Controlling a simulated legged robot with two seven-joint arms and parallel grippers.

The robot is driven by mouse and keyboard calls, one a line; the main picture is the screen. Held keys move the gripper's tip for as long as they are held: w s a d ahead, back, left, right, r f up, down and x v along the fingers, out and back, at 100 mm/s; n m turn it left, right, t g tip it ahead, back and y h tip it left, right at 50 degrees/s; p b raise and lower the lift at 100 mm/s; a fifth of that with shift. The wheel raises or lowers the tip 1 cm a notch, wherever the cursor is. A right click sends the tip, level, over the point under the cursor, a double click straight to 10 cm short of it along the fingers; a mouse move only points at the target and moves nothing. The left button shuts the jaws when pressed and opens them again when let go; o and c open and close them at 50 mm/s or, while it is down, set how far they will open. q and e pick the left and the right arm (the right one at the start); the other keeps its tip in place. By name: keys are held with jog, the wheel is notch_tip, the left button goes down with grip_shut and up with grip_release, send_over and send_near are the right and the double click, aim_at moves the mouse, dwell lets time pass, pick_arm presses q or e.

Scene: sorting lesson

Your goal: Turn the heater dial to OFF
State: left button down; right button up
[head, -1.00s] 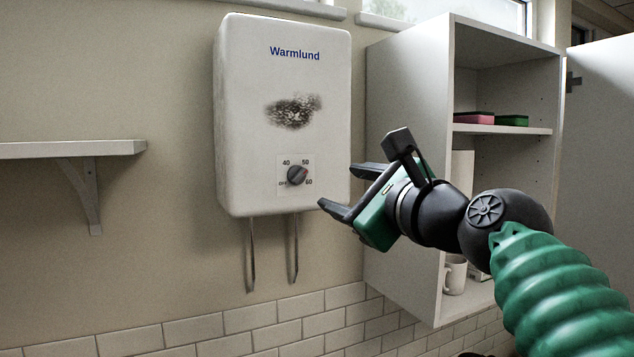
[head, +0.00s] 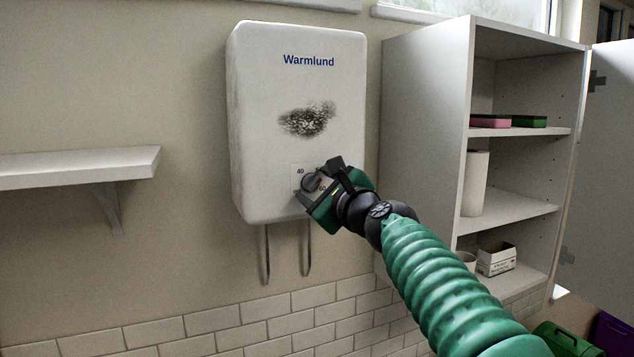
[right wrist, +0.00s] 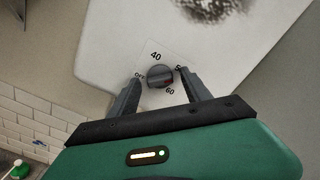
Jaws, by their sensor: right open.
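The white heater (head: 262,110), marked Warmlund, hangs on the wall with a dark sooty patch on its front. Its dark round dial (right wrist: 159,75) sits on a plate with the labels 40, 50, 60 and OFF. A red mark on the dial faces between 50 and 60. My right gripper (head: 318,180) is at the dial. In the right wrist view its open fingers (right wrist: 160,79) stand either side of the dial, with a gap showing beside it; whether a fingertip touches the heater front I cannot tell. In the head view the gripper partly hides the dial plate. My left gripper is out of view.
Two pipes (head: 307,250) come down below the heater. A wall shelf (head: 80,165) is at left. An open cabinet (head: 425,130) at right holds sponges (head: 490,121), a paper roll (head: 474,183) and a small box (head: 496,258).

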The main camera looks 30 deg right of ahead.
jog(key=shift+s, duration=0.2)
jog(key=shift+c, duration=0.5)
jog(key=shift+a, duration=0.1)
grip_shut()
